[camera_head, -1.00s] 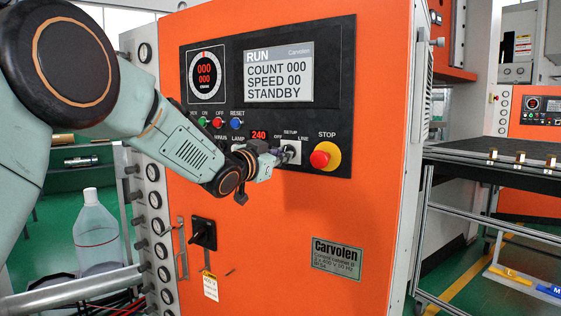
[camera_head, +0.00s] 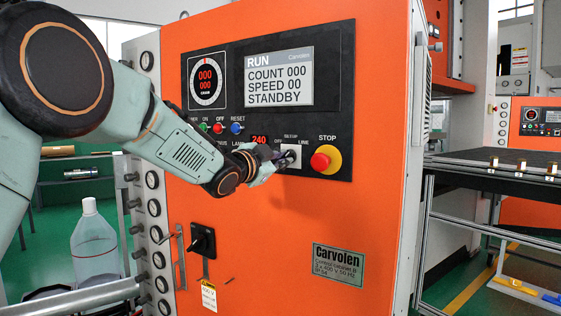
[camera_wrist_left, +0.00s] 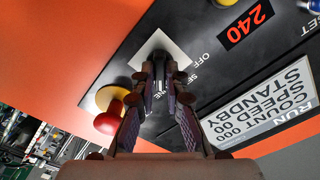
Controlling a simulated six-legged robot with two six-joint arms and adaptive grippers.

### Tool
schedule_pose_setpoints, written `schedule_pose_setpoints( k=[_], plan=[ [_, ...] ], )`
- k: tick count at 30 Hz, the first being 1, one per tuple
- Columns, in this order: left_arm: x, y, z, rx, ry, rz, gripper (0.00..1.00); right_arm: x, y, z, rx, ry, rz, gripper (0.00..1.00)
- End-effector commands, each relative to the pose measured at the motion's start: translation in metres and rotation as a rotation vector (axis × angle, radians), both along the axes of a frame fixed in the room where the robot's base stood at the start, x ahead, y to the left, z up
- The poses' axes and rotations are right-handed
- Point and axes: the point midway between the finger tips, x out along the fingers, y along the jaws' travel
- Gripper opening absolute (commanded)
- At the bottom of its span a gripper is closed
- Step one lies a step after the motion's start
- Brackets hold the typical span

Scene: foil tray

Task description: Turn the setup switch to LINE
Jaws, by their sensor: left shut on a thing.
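The setup switch is a dark knob on a pale square plate (camera_head: 294,168), marked OFF, SETUP and LINE, on the black panel of the orange cabinet. In the left wrist view its plate (camera_wrist_left: 152,47) lies just beyond my fingertips. My left gripper (camera_head: 284,159) reaches it from the left. In the left wrist view both fingers (camera_wrist_left: 161,82) close in on the dark knob (camera_wrist_left: 158,60) and are shut on it. The fingers partly hide the knob, so I cannot tell which mark it points to. My right gripper is in neither view.
A red STOP button (camera_head: 320,162) on a yellow base sits close to the right of the switch. The display (camera_head: 279,77) reads RUN, COUNT 000, SPEED 00, STANDBY. A red 240 readout (camera_head: 259,140) is above my gripper. A black handle (camera_head: 202,239) sits lower on the cabinet.

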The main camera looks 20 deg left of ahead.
Motion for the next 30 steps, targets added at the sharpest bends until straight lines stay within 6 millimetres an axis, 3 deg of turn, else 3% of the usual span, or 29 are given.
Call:
schedule_pose_setpoints(
  k=[9,10,18,30],
  plan=[
    [0.0,-0.0003,0.0037,0.004,-0.008,-0.001,0.0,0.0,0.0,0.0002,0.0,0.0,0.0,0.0],
    [0.0,-0.0003,0.0037,0.004,-0.008,-0.001,0.14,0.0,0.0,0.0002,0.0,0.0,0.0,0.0],
    [0.0,-0.0003,0.0018,0.002,-0.004,-0.001,0.35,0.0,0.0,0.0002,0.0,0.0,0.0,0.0],
    [-0.007,0.0021,0.0014,0.0,-0.001,0.001,0.35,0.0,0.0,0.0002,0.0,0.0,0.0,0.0]
  ],
)
